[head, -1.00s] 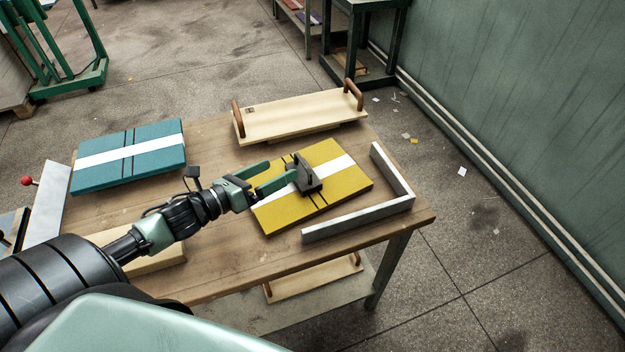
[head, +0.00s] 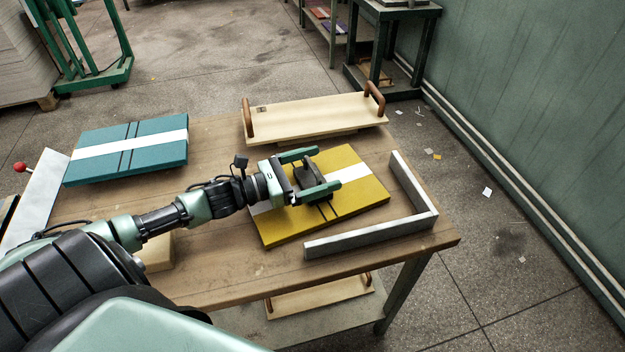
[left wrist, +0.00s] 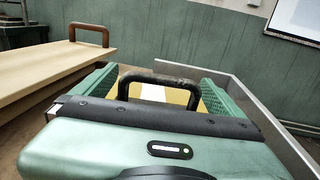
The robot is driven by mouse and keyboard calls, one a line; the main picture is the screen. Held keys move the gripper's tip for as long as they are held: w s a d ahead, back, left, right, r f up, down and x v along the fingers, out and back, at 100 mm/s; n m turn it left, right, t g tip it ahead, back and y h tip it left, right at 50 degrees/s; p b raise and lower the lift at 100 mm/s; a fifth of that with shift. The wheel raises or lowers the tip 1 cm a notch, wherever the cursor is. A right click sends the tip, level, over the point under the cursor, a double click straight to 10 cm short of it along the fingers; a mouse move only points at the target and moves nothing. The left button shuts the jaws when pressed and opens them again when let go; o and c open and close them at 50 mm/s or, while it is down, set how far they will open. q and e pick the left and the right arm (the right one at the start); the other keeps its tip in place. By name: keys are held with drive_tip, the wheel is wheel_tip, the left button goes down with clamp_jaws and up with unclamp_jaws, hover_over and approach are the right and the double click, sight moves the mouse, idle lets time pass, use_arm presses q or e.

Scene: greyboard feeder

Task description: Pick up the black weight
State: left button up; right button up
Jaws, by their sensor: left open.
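The black weight (head: 314,183) sits on the yellow board stack (head: 358,192), which has a white band across it. Its dark handle (left wrist: 158,81) stands up in the left wrist view. My left gripper (head: 322,172) is open, with one green finger on each side of the weight's handle. In the left wrist view the handle shows between the two fingers, and I cannot tell whether either finger touches it. The weight's base is partly hidden by the gripper. My right gripper is not in view.
A grey L-shaped metal fence (head: 372,235) borders the yellow stack at the right and front. A pale wooden board with brown handles (head: 315,116) lies behind it. A teal stack (head: 118,164) with a white band lies at the left. Bare tabletop (head: 215,150) separates the stacks.

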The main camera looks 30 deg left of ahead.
use_arm(q)
drive_tip(key=shift+x, duration=0.9)
drive_tip(key=c, duration=2)
drive_tip(key=shift+r, duration=0.25)
